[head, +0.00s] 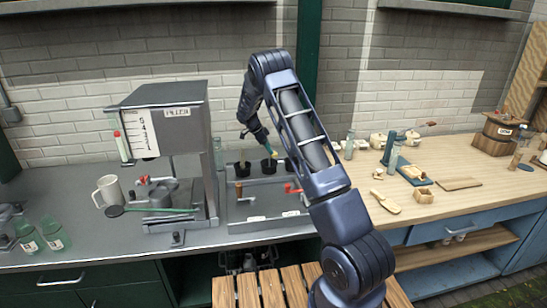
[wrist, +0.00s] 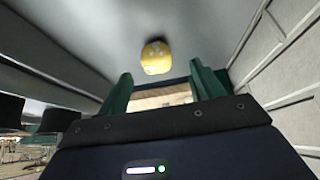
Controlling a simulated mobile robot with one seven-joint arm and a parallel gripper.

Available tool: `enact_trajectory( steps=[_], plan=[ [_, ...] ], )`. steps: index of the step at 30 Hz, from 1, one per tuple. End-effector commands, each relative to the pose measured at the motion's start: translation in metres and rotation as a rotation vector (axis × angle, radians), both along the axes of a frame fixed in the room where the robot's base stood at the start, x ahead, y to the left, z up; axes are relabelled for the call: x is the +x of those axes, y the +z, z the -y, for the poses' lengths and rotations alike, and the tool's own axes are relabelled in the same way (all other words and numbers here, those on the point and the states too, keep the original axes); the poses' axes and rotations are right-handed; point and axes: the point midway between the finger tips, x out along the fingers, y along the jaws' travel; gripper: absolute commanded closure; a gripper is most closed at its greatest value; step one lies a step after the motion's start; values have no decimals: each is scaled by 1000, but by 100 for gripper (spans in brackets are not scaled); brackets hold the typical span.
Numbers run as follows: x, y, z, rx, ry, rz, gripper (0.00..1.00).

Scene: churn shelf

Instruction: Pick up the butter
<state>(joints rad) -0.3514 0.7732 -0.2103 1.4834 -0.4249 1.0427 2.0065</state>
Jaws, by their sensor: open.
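The butter (wrist: 155,57) looks like a rounded yellow lump with pale spots in the wrist view, above centre and beyond the fingertips. My gripper (wrist: 160,72) shows there with two green fingers spread apart and nothing between them. The butter appears in line with the gap and apart from both fingers. In the head view my gripper (head: 270,146) points down over the grey workbench, close to the wall. A small yellow patch (head: 274,155), seemingly the butter, shows at its tip. My arm hides part of that area.
Black cups (head: 242,168) stand close around my gripper. A grey press-like machine (head: 170,130) stands to the left, with a mug (head: 108,190) beside it. The brick wall (head: 330,110) is close behind. A wooden counter (head: 450,200) with small items lies right.

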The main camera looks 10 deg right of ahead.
Motion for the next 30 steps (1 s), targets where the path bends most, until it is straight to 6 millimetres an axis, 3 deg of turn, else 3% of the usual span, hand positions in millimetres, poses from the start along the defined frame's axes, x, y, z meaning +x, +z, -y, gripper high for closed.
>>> enact_trajectory(
  steps=[10, 18, 26, 30],
  plan=[
    [-5, -35, 26, -1, -1, -3, 33],
    [-5, -38, 28, 0, 1, 0, 33],
    [-5, -38, 28, 0, 1, 0, 82],
    [-5, -38, 28, 0, 1, 0, 82]
  ],
)
